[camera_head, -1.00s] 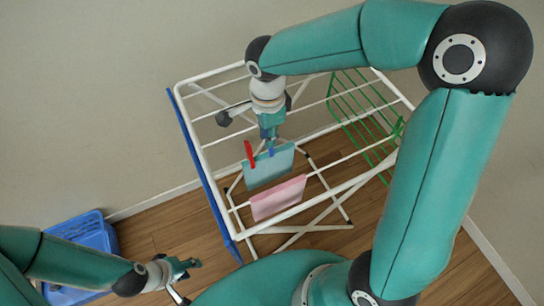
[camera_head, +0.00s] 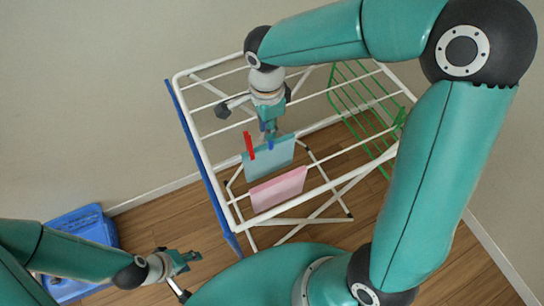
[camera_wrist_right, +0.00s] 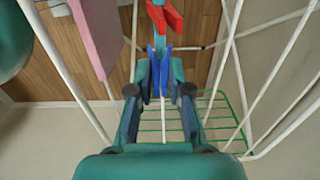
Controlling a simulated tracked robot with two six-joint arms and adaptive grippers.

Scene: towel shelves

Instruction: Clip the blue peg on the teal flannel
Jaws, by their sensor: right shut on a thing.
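The teal flannel (camera_head: 278,157) hangs over a rail of the white drying rack, with a red peg (camera_head: 249,145) at its left end. My right gripper (camera_head: 268,127) points down above the flannel's top edge and is shut on the blue peg (camera_head: 270,144). In the right wrist view the blue peg (camera_wrist_right: 158,68) sits between the fingers, in line with the rail, with the red peg (camera_wrist_right: 166,17) just beyond. The peg's tip overlaps the flannel's top edge; I cannot tell whether it grips the cloth. My left gripper (camera_head: 190,259) is low at the left, away from the rack; its opening is unclear.
A pink flannel (camera_head: 278,189) hangs on a nearer rail. The white rack (camera_head: 202,150) has a blue side bar and a green wire side section (camera_head: 360,105). A blue basket (camera_head: 88,222) stands on the floor at the left. Wooden floor is clear between basket and rack.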

